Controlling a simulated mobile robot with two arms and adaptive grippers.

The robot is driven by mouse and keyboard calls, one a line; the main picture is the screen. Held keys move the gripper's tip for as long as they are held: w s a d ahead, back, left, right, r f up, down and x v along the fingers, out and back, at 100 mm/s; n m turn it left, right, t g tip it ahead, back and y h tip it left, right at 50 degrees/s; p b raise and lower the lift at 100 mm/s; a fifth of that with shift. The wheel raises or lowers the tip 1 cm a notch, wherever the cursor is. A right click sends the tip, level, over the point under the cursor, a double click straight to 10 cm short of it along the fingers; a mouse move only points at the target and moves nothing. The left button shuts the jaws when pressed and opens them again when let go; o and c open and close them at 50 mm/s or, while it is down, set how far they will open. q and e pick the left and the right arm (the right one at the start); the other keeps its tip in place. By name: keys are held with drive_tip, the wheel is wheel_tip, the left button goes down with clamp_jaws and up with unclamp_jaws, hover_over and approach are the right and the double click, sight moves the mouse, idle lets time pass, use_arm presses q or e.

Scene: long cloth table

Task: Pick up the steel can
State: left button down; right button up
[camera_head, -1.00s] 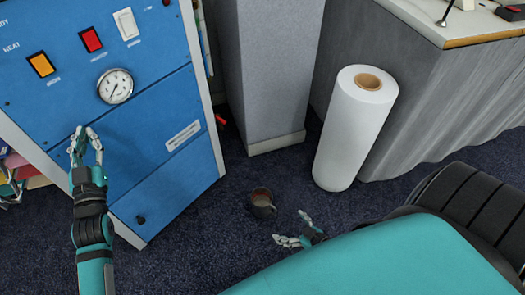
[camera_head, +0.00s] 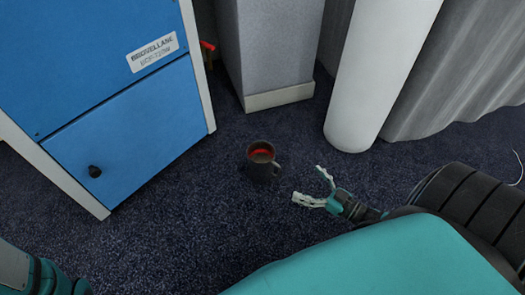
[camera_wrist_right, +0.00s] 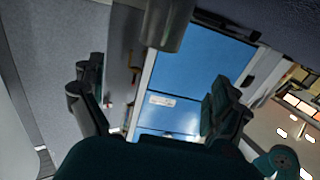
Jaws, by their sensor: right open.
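The steel can (camera_head: 262,172) stands upright on the dark carpet near the middle of the head view. It looks like a dark grey mug with a handle on its right and red showing inside the rim. My right gripper (camera_head: 309,185) is open and empty to the right of the can, slightly nearer to me, with a gap between them. In the right wrist view, a dark grey cylinder that looks like the can (camera_wrist_right: 166,24) shows at the top, beyond the spread fingers (camera_wrist_right: 150,92). My left gripper is out of view; only part of my left arm shows at the lower left.
A blue cabinet (camera_head: 130,125) with white edges stands left of the can. A grey pillar (camera_head: 268,50) stands behind it. A white roll (camera_head: 375,85) stands at the back right, before a grey draped cloth (camera_head: 460,75). The carpet (camera_head: 190,220) around the can is clear.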

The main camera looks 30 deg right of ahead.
sight(273, 160)
drive_tip(key=b+x, duration=0.6)
drive_tip(key=x, duration=0.5)
drive_tip(key=shift+f, duration=0.15)
drive_tip(key=shift+w+a, duration=0.15)
drive_tip(key=shift+w, duration=0.4)
drive_tip(key=b+x, duration=0.4)
drive_tip(key=shift+w+a+b, duration=0.15)
drive_tip(key=shift+w+b, duration=0.1)
drive_tip(key=shift+b, duration=0.1)
drive_tip(key=shift+w+a+r, duration=0.1)
drive_tip(key=shift+w+r, duration=0.2)
drive_tip(key=shift+r, duration=0.05)
drive_tip(key=shift+c, duration=0.3)
drive_tip(key=c, duration=1.4)
drive_tip(key=shift+c, duration=0.3)
drive_tip(key=shift+r, duration=0.1)
